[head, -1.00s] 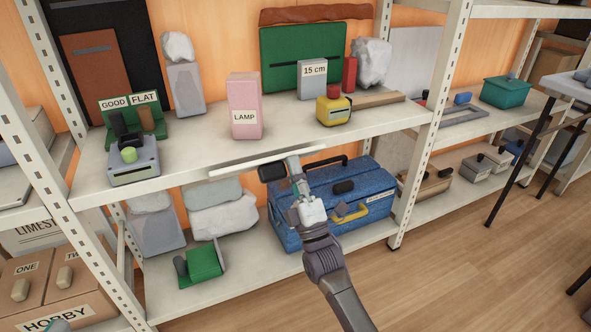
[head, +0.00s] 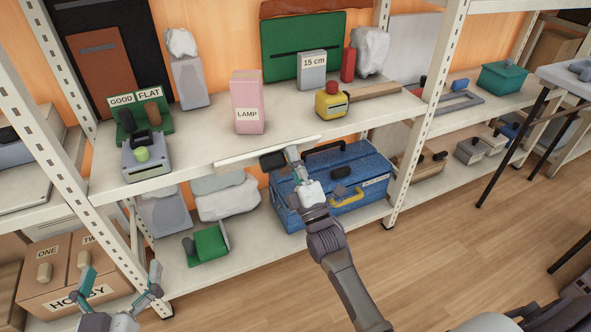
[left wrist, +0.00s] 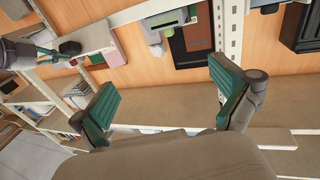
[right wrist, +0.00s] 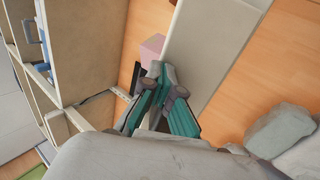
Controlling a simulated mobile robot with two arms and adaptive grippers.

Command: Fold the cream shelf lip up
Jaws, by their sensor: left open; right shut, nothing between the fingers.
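The cream shelf lip (head: 236,160) is a narrow pale strip at the front edge of the upper shelf, below the pink LAMP box (head: 248,92). It stands out a little from the edge; its exact angle is hard to tell. My right gripper (head: 272,160) is shut and empty, close against the right half of the lip, partly hiding it. In the right wrist view its shut teal fingers (right wrist: 160,88) meet near a cream board; contact is unclear. My left gripper (head: 120,282) is open and empty at the lower left, far from the lip; its spread fingers show in the left wrist view (left wrist: 165,100).
A blue toolbox (head: 356,180) sits on the lower shelf behind my right arm. A yellow device (head: 332,103) and a grey 15 cm box (head: 312,68) stand on the upper shelf. The HOBBY carton (head: 75,285) is near my left gripper.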

